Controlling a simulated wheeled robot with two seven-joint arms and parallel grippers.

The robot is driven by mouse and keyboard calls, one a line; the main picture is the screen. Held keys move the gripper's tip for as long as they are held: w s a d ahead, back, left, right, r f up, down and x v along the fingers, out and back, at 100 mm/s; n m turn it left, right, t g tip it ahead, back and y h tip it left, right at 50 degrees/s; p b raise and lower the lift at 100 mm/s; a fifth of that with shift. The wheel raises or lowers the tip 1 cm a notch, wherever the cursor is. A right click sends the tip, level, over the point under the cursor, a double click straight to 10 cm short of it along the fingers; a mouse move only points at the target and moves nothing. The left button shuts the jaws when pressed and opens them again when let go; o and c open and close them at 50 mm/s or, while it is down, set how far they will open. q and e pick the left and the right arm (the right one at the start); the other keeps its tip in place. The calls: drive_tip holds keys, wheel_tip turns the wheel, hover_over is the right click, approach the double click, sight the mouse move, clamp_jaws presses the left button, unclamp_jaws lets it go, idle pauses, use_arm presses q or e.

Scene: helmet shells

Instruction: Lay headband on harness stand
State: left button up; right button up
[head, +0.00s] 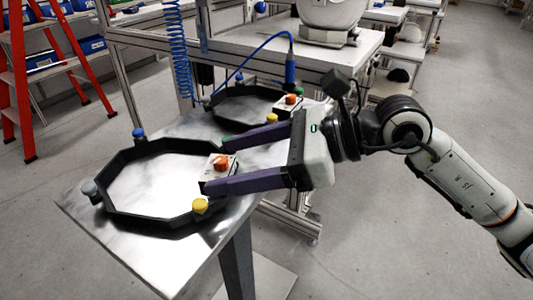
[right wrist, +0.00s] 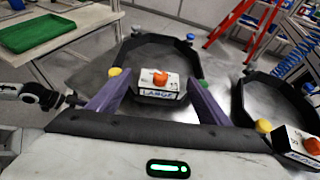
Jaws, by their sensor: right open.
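Two black octagonal rings with coloured knobs lie on a metal table: a near ring (head: 117,212) and a far ring (head: 222,97). Each has a white box with an orange button at its side. I cannot tell which part is the headband or the harness stand. My right gripper (head: 217,164) is open, its purple fingers on either side of the near ring's white box (head: 214,172). In the right wrist view this box (right wrist: 160,91) shows between the fingers; contact is unclear. A white and black arm part, probably my left arm (right wrist: 42,94), shows at the left there; its jaws are unclear.
The shiny metal table (head: 77,207) has bare edges around the near ring. A framed workbench (head: 245,50) stands behind, with a blue coiled hose (head: 178,45). A red ladder (head: 22,80) stands at left. A green tray (right wrist: 38,33) shows in the right wrist view.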

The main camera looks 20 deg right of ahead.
drive_tip(key=b+v, duration=0.1)
drive_tip(key=v, duration=0.5)
drive_tip(key=shift+s+d+r, duration=0.2)
drive_tip(key=shift+d, duration=0.1)
